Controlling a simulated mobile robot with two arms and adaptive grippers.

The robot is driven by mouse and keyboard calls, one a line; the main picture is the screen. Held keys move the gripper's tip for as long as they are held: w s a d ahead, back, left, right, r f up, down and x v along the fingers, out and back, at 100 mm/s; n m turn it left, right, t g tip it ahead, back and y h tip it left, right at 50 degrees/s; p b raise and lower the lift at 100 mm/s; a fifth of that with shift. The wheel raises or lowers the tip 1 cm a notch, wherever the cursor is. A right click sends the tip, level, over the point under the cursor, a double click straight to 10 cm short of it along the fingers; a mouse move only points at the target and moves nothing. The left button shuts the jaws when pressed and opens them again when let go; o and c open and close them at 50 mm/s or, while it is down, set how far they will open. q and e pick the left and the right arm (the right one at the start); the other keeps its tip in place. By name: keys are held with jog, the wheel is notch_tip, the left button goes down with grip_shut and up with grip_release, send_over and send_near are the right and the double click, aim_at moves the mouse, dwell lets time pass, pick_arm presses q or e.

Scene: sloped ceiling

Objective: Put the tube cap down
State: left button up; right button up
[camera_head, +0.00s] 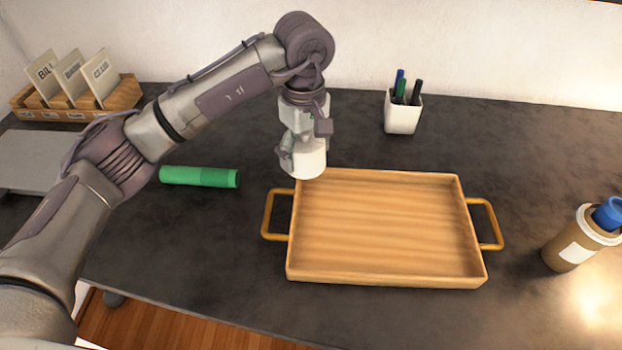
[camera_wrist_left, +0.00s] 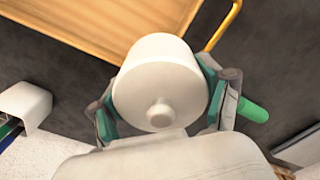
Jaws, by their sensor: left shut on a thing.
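The tube cap (camera_head: 308,160), a white round piece, is held in my left gripper (camera_head: 302,150) above the far left corner of the wooden tray. In the left wrist view the cap (camera_wrist_left: 160,80) shows a small round knob on its near face, and the fingers of my left gripper (camera_wrist_left: 162,108) close on it from both sides. A brown tube (camera_head: 570,245) with a white label and a white rim stands at the right, with a blue rolled thing (camera_head: 609,212) sticking out of its top. My right gripper is not in view.
The wooden tray (camera_head: 380,281) with two side handles is empty. A green cylinder (camera_head: 199,177) lies to its left. A white pen cup (camera_head: 403,112) stands behind it. A wooden card holder (camera_head: 77,102) and a grey flat thing (camera_head: 38,160) are at the far left.

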pick_arm(q)
jog(key=a, duration=0.1)
jog(key=a+f, duration=0.1)
jog(key=a+f+p, duration=0.1)
jog(key=shift+w+a, duration=0.25)
jog(key=shift+a, duration=0.15)
jog(key=p, duration=0.1)
send_over(257, 190)
jog(key=f, duration=0.4)
jog(key=shift+d+f, duration=0.2)
jog(key=shift+f, duration=0.1)
jog(key=shift+a+f, duration=0.15)
jog(key=shift+a, duration=0.05)
notch_tip(257, 190, down, 4)
jog(key=shift+r+p, duration=0.1)
jog(key=shift+p, duration=0.4)
jog(key=shift+w, duration=0.1)
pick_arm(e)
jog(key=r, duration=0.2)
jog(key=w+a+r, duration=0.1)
pick_arm(q)
jog(key=shift+f+b, duration=0.6)
jog(key=shift+b, duration=0.05)
jog(key=o, duration=0.8)
jog(key=shift+r, duration=0.1)
jog(key=shift+c, duration=0.2)
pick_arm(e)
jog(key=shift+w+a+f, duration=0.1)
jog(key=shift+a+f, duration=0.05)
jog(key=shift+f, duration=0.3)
